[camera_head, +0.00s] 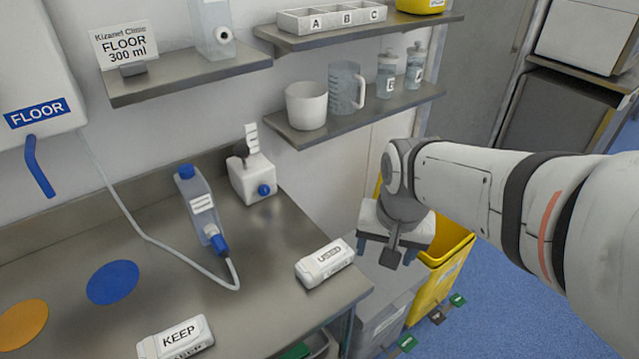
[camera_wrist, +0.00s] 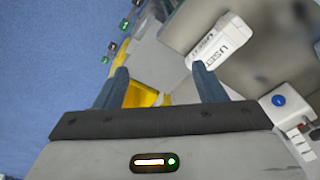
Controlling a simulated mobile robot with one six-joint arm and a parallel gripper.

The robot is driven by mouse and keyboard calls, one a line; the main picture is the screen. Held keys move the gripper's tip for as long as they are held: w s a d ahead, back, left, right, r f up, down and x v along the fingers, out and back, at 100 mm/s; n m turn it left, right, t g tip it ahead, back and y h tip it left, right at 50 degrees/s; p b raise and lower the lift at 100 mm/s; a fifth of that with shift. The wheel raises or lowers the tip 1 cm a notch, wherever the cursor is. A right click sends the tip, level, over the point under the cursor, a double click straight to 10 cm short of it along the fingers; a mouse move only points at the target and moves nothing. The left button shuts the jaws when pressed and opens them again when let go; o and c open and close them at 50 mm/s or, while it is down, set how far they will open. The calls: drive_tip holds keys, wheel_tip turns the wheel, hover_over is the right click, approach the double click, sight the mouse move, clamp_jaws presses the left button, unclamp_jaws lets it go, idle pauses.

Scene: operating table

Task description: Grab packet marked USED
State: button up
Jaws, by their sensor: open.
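The white packet marked USED (camera_head: 325,263) lies on the steel counter (camera_head: 262,290), near its right edge. It also shows in the wrist view (camera_wrist: 222,38), beyond the right fingertip. Another white packet, marked KEEP (camera_head: 177,337), lies at the counter's front. My gripper (camera_head: 383,255) is to the right of the USED packet, past the counter edge. In the wrist view my gripper (camera_wrist: 163,80) has its two blue fingers spread apart with nothing between them. The packet is apart from the fingers.
A yellow bin (camera_head: 442,262) stands below and right of the counter. Shelves (camera_head: 355,112) with cups and bottles hang above. Blue disc (camera_head: 113,282) and orange disc (camera_head: 22,325) mark the counter.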

sight(325, 257)
drive_tip(key=shift+o, duration=0.9)
drive_tip(key=w+a+f+m, duration=0.2)
drive_tip(key=a, duration=0.1)
drive_tip(key=w+a+f+m+g, duration=0.1)
drive_tip(key=w+a+m, duration=0.2)
drive_tip(key=w+a+f+m, duration=0.2)
drive_tip(key=w+a, duration=0.1)
drive_tip(key=shift+a+f+m+g, duration=0.3)
drive_tip(key=shift+g, duration=0.1)
drive_tip(key=shift+w+a+f, duration=0.1)
drive_tip(key=shift+f, duration=0.25)
wheel_tip(325, 257, down, 7)
drive_tip(key=shift+w+f, duration=0.1)
drive_tip(key=shift+w, duration=0.05)
drive_tip(key=c, duration=1.1)
